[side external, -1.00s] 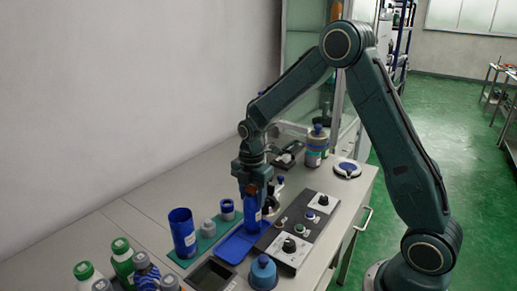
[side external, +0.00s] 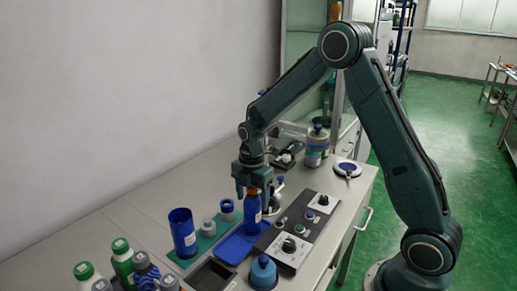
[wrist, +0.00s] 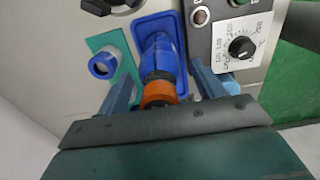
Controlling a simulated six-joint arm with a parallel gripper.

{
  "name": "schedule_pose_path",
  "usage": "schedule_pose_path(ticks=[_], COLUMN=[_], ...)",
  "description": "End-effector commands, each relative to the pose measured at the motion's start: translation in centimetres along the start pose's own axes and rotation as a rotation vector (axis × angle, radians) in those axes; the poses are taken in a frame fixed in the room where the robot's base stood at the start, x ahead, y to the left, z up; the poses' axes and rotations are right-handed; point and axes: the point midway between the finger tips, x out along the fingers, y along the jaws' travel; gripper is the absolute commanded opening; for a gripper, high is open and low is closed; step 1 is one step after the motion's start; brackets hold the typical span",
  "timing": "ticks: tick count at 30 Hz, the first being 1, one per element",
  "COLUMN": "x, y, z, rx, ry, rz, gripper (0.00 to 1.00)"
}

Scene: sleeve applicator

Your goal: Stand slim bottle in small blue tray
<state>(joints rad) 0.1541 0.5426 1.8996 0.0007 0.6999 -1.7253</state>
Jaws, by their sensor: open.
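The slim bottle (side external: 252,212) is blue with a pale label and an orange cap. It stands upright at the far end of the small blue tray (side external: 233,248). In the wrist view the bottle (wrist: 157,58) also shows inside the outline of the tray (wrist: 150,23), its orange cap towards me. My gripper (side external: 254,192) is open, with its fingers around the bottle's top. In the wrist view the fingers of my gripper (wrist: 163,86) are on either side of the bottle, with gaps between. The bottle's base is hard to make out.
A green mat with a blue cup (side external: 182,233) and grey-capped pieces (side external: 227,208) lies left of the tray. A black control panel with knobs (side external: 307,225) is close on the right. A blue squat bottle (side external: 263,272) and several bottles (side external: 122,262) stand nearer the camera.

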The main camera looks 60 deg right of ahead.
Motion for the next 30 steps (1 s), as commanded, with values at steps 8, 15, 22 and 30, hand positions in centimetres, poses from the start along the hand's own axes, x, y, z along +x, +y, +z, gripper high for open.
schedule_pose_path(ticks=[8, 15, 22, 30], x=[-2.1, -5.8, -9.5, -11.9], y=[0.1, 0.1, 0.1, 0.0], z=[0.0, 0.0, 0.0, 0.0], rx=[0.0, 0.0, 0.0, 0.0], ry=[-0.001, -0.001, -0.001, 0.0], rz=[0.005, 0.006, 0.005, 0.002], gripper=[0.68, 0.68, 0.68, 0.68])
